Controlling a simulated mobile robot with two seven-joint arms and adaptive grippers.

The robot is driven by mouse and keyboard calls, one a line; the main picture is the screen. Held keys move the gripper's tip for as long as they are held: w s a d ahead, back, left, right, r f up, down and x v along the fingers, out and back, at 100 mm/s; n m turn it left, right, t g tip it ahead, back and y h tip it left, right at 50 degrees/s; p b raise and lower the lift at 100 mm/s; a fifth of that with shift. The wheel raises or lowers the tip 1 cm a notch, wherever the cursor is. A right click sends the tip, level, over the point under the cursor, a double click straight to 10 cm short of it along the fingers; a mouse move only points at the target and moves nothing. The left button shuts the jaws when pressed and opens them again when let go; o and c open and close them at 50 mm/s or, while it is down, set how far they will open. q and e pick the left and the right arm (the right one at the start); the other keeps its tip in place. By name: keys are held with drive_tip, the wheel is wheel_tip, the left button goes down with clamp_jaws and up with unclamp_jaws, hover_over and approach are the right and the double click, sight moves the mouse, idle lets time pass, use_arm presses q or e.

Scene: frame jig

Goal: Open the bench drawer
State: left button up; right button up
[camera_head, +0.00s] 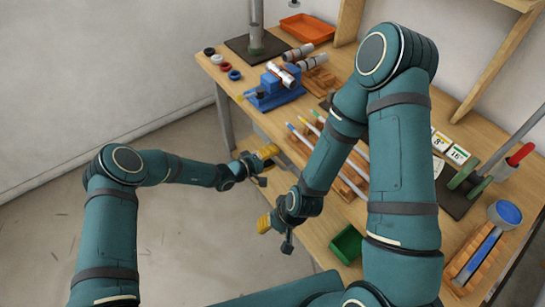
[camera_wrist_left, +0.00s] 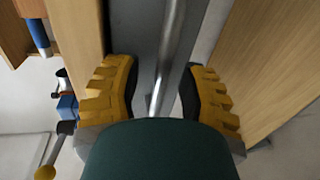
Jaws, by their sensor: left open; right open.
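The bench drawer shows in the left wrist view as a grey front (camera_wrist_left: 139,40) with a long metal bar handle (camera_wrist_left: 173,45). My left gripper (camera_wrist_left: 162,95) is open, with one yellow-padded finger on each side of the bar. I cannot tell whether the fingers touch it. In the head view my left gripper (camera_head: 264,164) is at the bench's front edge, and the arms and bench hide most of the drawer. My right gripper (camera_head: 277,234) is open and empty, lower in the picture, in front of the bench.
The wooden bench (camera_head: 240,94) carries a blue fixture (camera_head: 275,92), an orange tray (camera_head: 307,28), a green bin (camera_head: 347,244) and several rods in racks. My right arm passes over the bench. The floor (camera_head: 110,190) at left is clear.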

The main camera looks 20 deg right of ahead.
use_arm(q)
clamp_jaws()
drive_tip(key=shift+a, duration=0.1)
